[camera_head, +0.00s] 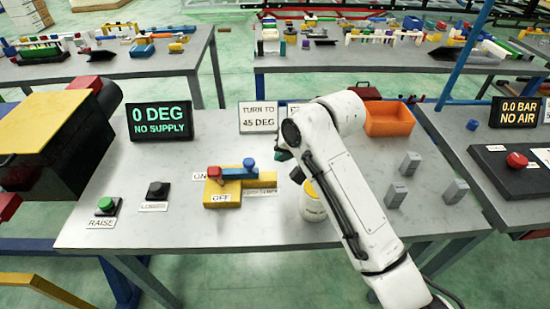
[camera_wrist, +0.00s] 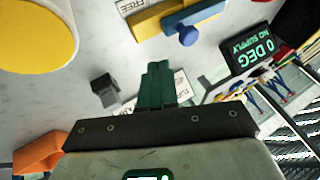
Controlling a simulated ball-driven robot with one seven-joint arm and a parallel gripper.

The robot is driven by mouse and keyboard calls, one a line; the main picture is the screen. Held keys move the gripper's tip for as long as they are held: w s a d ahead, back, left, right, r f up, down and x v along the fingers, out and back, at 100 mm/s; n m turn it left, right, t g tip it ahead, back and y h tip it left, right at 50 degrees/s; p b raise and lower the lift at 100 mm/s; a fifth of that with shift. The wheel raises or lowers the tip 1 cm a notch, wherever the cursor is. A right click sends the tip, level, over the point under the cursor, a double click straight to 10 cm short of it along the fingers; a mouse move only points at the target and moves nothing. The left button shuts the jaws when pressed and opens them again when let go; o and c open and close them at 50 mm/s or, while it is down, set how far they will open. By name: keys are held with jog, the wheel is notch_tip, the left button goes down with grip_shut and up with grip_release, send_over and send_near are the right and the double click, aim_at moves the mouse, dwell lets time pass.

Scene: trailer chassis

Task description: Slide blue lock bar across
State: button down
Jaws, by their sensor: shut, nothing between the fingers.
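The blue lock bar (camera_head: 235,169) lies on a yellow base (camera_head: 222,190) in the middle of the table, with an upright blue knob near its right end. A red piece is at its left, and labels ON and OFF are beside the base. In the wrist view the blue bar (camera_wrist: 198,16) and its round knob show at the top, beside the yellow base (camera_wrist: 147,24). My gripper (camera_wrist: 157,68) has its green fingers together and empty, apart from the bar. In the head view my gripper (camera_head: 283,155) is right of the knob, mostly hidden by my arm.
A yellow-topped can (camera_head: 313,207) stands right of the lock, partly behind my arm. An orange bin (camera_head: 390,120) and several grey blocks (camera_head: 396,195) are farther right. A 0 DEG display (camera_head: 160,121) stands at the back left. Green (camera_head: 106,204) and black (camera_head: 157,190) buttons are at front left.

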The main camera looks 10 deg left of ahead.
jog(key=v, duration=0.5)
jog(key=shift+w+d, duration=0.15)
jog(key=shift+d, duration=0.05)
